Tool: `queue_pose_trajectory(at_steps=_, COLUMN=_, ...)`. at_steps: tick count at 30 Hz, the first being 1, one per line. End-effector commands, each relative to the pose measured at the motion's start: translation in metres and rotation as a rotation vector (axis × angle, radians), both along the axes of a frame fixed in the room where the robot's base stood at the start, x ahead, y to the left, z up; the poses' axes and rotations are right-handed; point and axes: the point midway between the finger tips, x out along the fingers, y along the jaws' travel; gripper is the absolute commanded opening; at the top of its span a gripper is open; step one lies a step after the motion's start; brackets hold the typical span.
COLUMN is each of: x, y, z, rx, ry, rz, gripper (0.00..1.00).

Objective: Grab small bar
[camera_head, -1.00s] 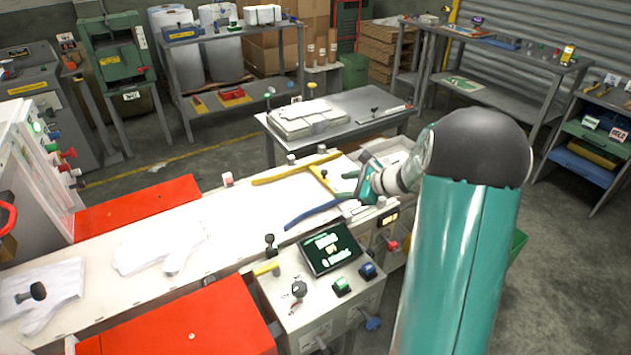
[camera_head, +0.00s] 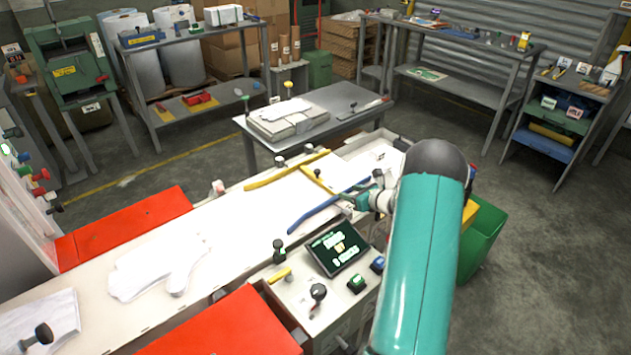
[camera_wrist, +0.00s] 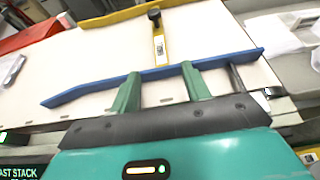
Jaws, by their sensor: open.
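The short yellow bar (camera_wrist: 159,45) with a dark knob at its far end lies on the white bench just ahead of my gripper (camera_wrist: 160,72) in the wrist view. In the head view this short bar (camera_head: 319,181) runs between the long yellow rail (camera_head: 287,170) and the blue rail (camera_head: 313,217). My gripper (camera_head: 366,194) is at the blue rail, partly hidden by my arm. Its two green fingers are open and apart, with tips near the blue rail, which crosses ahead of them. I cannot tell whether they touch it. Nothing is seen held.
A console with a screen (camera_head: 338,246) and knobs stands in front of the bench. White gloves (camera_head: 160,265) lie on the bench at left, between red panels (camera_head: 130,225). A green bin (camera_head: 484,240) is at right. Behind is a grey table (camera_head: 345,97).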

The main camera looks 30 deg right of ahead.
Motion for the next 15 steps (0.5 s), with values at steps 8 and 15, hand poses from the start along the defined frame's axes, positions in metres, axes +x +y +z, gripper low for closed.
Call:
queue_pose_trajectory(at_steps=8, x=0.045, y=0.006, z=-0.020, rx=-0.001, ry=0.001, rz=0.003, gripper=0.47)
queue_pose_trajectory(at_steps=15, x=0.065, y=0.012, z=-0.027, rx=0.000, ry=0.000, rz=0.003, gripper=0.47)
